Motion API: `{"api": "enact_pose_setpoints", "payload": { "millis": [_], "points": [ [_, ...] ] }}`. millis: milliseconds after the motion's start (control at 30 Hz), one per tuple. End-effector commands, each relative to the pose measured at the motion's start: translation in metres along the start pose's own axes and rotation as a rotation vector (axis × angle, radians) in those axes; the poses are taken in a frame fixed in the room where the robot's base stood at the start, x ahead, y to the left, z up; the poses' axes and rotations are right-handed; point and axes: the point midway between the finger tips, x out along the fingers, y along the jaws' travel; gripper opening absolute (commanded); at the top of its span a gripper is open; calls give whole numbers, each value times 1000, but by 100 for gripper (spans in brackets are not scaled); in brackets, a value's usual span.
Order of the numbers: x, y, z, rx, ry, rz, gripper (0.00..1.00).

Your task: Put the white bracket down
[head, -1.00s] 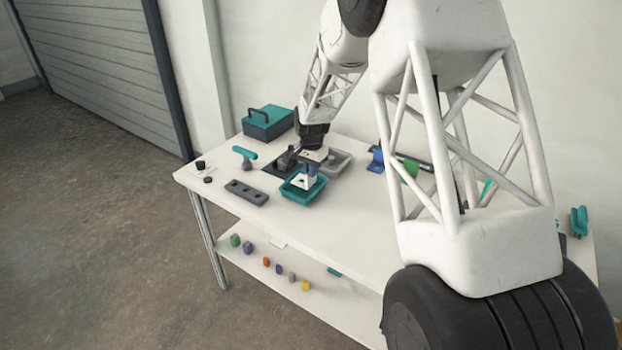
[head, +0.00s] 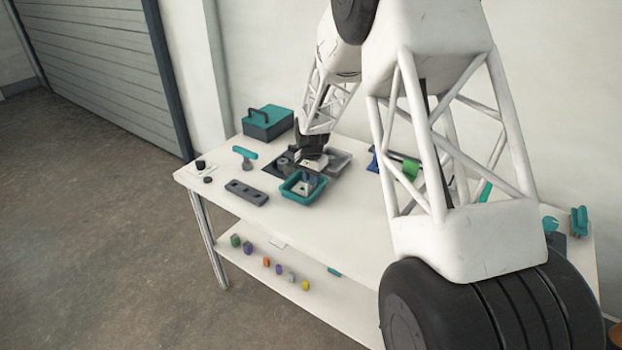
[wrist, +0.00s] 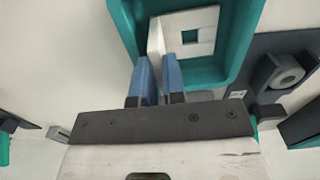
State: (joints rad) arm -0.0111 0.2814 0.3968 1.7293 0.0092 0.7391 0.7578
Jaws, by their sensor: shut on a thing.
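The white bracket (wrist: 190,36) has a flat plate with a square opening and an upright flange. My gripper (wrist: 158,72) has blue fingers and is shut on the bracket's flange in the wrist view. The bracket is inside the teal tray (wrist: 253,25), which surrounds it. I cannot tell whether it touches the tray floor. In the head view my gripper (head: 309,178) is low over the teal tray (head: 296,196), and the bracket is mostly hidden there.
A grey tray (head: 341,160) stands just behind the teal one. A dark block with holes (head: 246,192) lies to the left, with a teal-handled tool (head: 245,156) behind it. A teal toolbox (head: 268,122) stands at the back left. The tabletop's front is clear.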

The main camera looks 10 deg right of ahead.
Motion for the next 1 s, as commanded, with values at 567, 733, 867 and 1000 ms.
{"api": "enact_pose_setpoints", "payload": {
  "millis": [567, 733, 867, 1000],
  "points": [
    [2, 0, 0, 0, 0, 0, 36],
    [-4, 0, 0, 0, 1, -1, 36],
    [-16, 0, 0, 0, 2, -2, 36],
    [-33, 0, 0, 0, 2, -2, 36]
  ]
}}
